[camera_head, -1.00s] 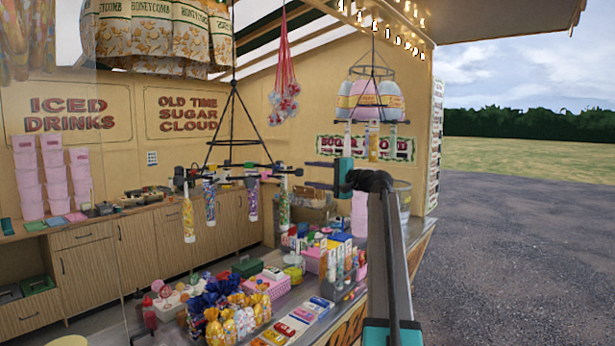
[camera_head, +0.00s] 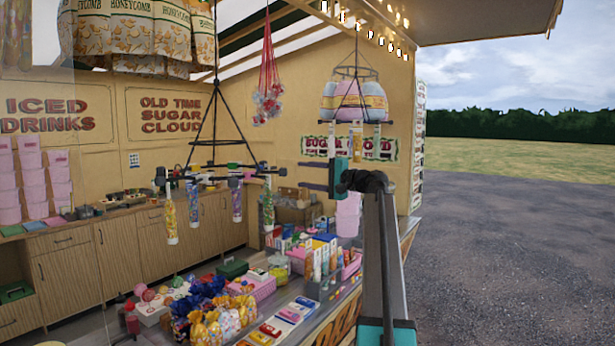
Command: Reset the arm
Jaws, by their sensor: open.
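My arm rises from the bottom of the head view, right of centre. My gripper (camera_head: 314,176) is at its top, with a teal body and two dark fingers pointing left. The fingers are apart, one above the other, and nothing shows between them.
The counter (camera_head: 318,309) holds bagged sweets (camera_head: 215,317), boxes and a pink basket (camera_head: 256,289). A hanging rack (camera_head: 205,178) with colourful tubes is left of my gripper; another rack (camera_head: 355,122) hangs above. Open gravel (camera_head: 510,240) lies to the right.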

